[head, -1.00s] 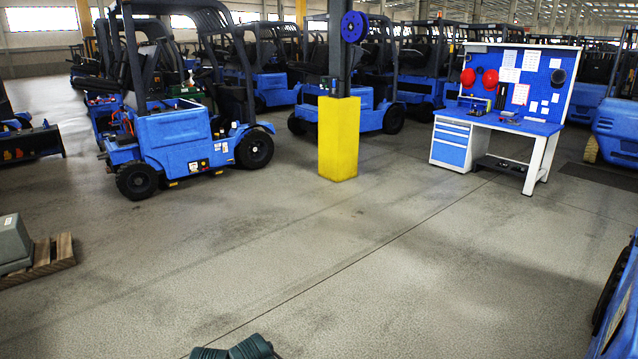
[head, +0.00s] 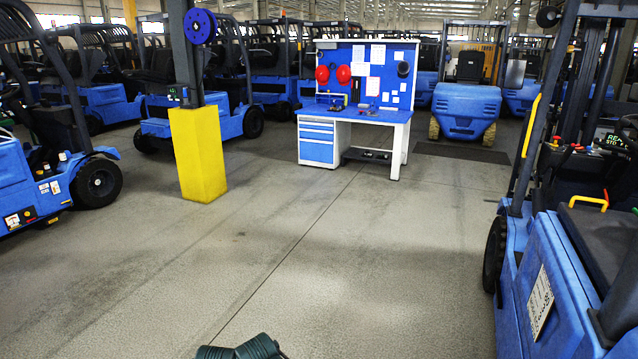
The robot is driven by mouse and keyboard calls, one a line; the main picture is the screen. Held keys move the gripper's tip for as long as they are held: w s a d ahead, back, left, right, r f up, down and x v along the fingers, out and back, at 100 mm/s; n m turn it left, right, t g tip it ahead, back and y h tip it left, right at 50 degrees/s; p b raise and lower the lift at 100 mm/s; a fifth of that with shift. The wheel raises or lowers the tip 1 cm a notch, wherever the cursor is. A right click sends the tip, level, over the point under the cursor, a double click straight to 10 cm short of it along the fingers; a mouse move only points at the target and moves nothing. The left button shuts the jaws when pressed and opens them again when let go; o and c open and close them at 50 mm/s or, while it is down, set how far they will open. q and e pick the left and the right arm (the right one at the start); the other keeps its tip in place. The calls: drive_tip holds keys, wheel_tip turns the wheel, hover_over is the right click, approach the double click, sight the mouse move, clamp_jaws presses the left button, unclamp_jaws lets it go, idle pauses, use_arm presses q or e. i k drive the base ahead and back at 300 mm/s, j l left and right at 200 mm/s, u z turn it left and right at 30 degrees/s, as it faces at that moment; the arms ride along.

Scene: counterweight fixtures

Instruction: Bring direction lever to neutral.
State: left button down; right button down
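A blue forklift (head: 560,290) stands close on the right, cut off by the picture's right edge. Its cab side faces me, with a dark seat (head: 612,235) and a row of small levers with red and other coloured knobs (head: 570,147) near the dash. A thin dark lever with a red tip (head: 605,196) rises by the seat. I cannot tell which of these is the direction lever, nor its position.
A yellow-based pillar (head: 198,155) stands left of centre. A workbench (head: 392,117) with a blue pegboard is at the back. Another blue forklift (head: 25,190) is at the left edge, with more parked behind. The concrete floor in the middle is clear.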

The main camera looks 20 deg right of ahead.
sight(601, 142)
drive_tip(key=i+l+z, duration=0.2)
drive_tip(key=i+z, duration=0.65)
drive_tip(key=i+j+z, duration=0.1)
drive_tip(key=i+z, duration=0.3)
drive_tip(key=i, duration=0.2)
drive_tip(key=i+z, duration=0.1)
drive_tip(key=i, duration=1.45)
drive_tip(key=i+z, duration=0.15)
drive_tip(key=z, duration=1.35)
drive_tip(key=i+j+z, duration=0.1)
drive_tip(key=i+j, duration=0.15)
drive_tip(key=j, duration=0.15)
drive_tip(key=i+j+z, duration=0.1)
drive_tip(key=i+j, duration=0.2)
drive_tip(key=j, duration=0.1)
